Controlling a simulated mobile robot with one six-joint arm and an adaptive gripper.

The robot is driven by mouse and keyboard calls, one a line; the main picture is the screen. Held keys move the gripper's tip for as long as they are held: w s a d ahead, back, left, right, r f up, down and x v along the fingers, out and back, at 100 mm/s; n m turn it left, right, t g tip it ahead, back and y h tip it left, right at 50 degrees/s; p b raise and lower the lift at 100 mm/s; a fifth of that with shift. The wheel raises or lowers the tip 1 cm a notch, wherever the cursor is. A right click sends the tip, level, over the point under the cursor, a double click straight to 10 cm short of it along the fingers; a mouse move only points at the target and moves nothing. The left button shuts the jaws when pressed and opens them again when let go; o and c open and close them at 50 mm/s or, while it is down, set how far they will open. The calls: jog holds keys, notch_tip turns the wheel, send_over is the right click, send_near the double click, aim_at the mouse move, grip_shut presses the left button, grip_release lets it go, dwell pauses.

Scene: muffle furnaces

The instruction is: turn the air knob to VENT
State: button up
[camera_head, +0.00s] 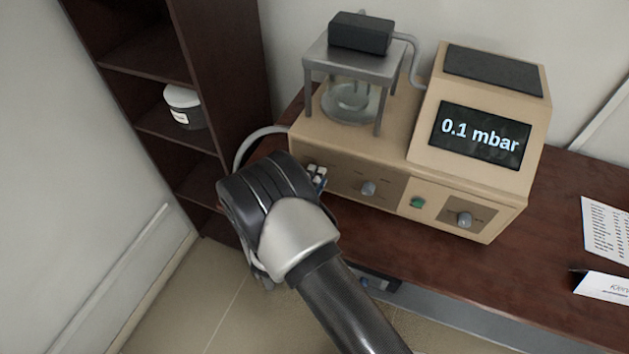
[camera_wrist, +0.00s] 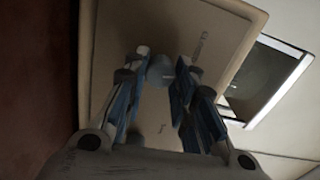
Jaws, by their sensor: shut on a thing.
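The tan vacuum device (camera_head: 330,144) stands on the dark desk, its display (camera_head: 480,135) reading 0.1 mbar. My gripper (camera_head: 318,178) is at the left end of its front panel and hides that part in the head view. In the wrist view, my gripper (camera_wrist: 160,82) has its blue-padded fingers on either side of a small grey-blue knob (camera_wrist: 160,70), shut on it. I take this to be the air knob.
Two more grey knobs, a middle one (camera_head: 369,188) and a right one (camera_head: 464,219), sit on the front panel with a green button (camera_head: 418,202) between them. A glass vessel (camera_head: 350,103) stands under a metal frame. A shelf (camera_head: 215,110) rises at the left; papers (camera_head: 607,229) lie right.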

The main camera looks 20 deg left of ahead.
jog(key=m+b, duration=0.3)
jog(key=m, duration=0.8)
jog(key=shift+m+b, duration=0.3)
jog(key=shift+m, duration=0.1)
dwell(0.3)
jog(key=o, duration=1.1)
jog(key=s, duration=0.8)
jog(key=s+a, duration=0.1)
jog(key=s, duration=0.3)
